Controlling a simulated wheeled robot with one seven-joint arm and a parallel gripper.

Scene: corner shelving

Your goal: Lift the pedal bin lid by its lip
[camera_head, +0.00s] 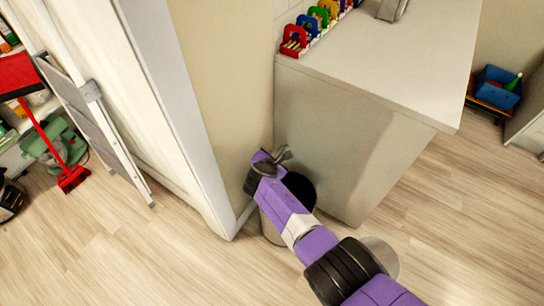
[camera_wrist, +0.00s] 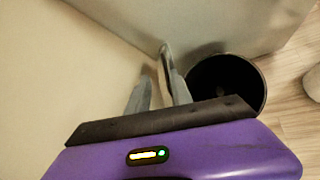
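The pedal bin (camera_head: 271,228) stands on the floor in the corner between the cream wall and the counter, partly hidden behind my arm. Its dark inside (camera_wrist: 228,84) is open to view in the wrist view. A thin grey upright piece (camera_wrist: 163,62) at the bin's left side looks like the raised lid seen nearly edge-on, though I cannot be sure. My gripper (camera_head: 272,158) is at the bin's far left side, above the rim. In the wrist view my gripper's fingers (camera_wrist: 158,88) are apart, beside the thin piece. No firm hold on it shows.
The counter (camera_head: 385,70) rises close behind the bin, with a row of coloured holders (camera_head: 317,24) on top. The wall (camera_head: 225,90) is close on the left. A folded stepladder (camera_head: 95,110) and red broom (camera_head: 50,140) stand farther left. The floor in front is clear.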

